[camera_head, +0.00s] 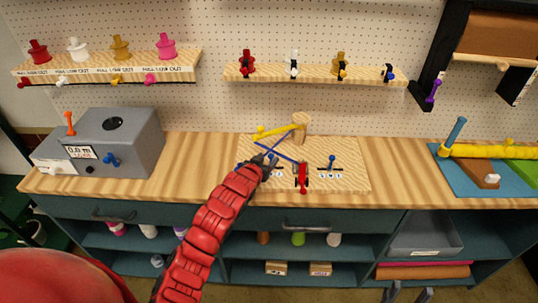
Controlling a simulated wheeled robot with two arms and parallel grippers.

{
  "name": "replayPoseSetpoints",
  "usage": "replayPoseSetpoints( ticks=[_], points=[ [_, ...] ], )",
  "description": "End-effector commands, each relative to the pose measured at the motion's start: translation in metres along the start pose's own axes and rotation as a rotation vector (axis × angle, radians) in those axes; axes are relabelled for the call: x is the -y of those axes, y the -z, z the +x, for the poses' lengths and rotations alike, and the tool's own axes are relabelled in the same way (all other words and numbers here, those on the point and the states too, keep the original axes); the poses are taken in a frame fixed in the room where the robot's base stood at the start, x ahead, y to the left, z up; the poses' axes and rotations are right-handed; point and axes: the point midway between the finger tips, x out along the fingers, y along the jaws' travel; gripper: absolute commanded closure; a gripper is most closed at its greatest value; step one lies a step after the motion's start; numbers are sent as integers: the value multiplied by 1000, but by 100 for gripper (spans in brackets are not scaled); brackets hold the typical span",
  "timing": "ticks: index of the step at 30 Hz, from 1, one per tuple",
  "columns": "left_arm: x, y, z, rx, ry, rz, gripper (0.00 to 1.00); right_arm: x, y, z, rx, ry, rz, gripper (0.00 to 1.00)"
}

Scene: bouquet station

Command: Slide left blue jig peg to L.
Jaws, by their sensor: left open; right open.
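The wooden jig board (350,180) lies on the workbench. The left blue jig peg (274,158) is at the left of the board, partly hidden by my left gripper. My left gripper (267,160) is open, with its fingertips at this peg; whether they touch it I cannot tell. The small printed label by this peg is partly covered and too small to read. A right blue jig peg (332,161) stands upright in a dark slot, with a label below it. My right gripper (407,296) is open and empty at the bottom edge, far from the board.
A red clamp-like part (303,177) stands between the pegs. A wooden post (301,124), with yellow and blue sticks leaning near it, is behind. A grey box (120,135) stands left; a blue mat (455,180) lies right. The bench between board and mat is clear.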

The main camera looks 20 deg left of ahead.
Motion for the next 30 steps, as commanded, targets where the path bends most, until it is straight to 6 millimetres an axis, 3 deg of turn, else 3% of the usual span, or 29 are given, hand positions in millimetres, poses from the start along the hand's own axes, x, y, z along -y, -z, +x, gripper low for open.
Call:
replayPoseSetpoints(
  ticks=[9, 20, 27, 30],
  points=[
    [1, 0, 24, 1, 1, -1, 43, 0, 1, 7, 0, 0, 0, 50],
    [0, 0, 26, -1, 0, 0, 45, 0, 1, 7, 0, 0, 0, 50],
    [0, 0, 26, -1, 1, -1, 88, 0, 1, 7, 0, 0, 0, 50],
    [0, 0, 26, 0, 1, -1, 100, 0, 1, 7, 0, 0, 0, 50]
  ],
)
